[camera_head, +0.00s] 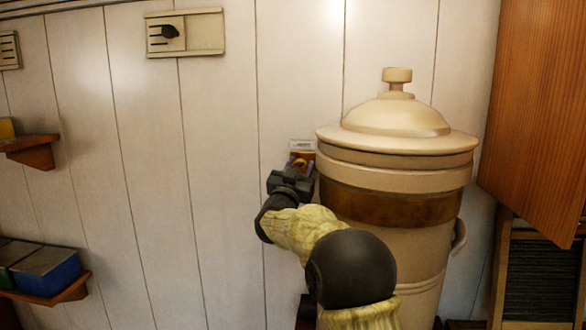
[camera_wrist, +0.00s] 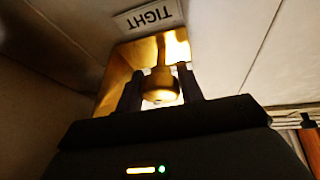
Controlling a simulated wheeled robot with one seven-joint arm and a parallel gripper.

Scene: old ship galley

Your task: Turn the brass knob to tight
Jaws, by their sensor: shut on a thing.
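The brass knob (camera_wrist: 160,88) shows in the wrist view in front of a brass plate (camera_wrist: 116,68) on the wall. My gripper (camera_wrist: 161,90) has a dark finger on each side of the knob and is shut on it. A white label (camera_wrist: 150,16) reading TIGHT sits by the plate and appears upside down in this view. In the head view my gripper (camera_head: 298,172) reaches the wall just left of a big cream urn. There the knob is mostly hidden by my gripper, and the label (camera_head: 302,146) shows just above. I cannot tell the knob's turn angle.
The large lidded cream urn (camera_head: 395,190) stands close on the right of my gripper. A wooden cabinet (camera_head: 535,110) is at the far right. Small shelves (camera_head: 75,288) with tins are at the left. A sliding vent (camera_head: 185,33) is high on the wall. The white panelled wall between is clear.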

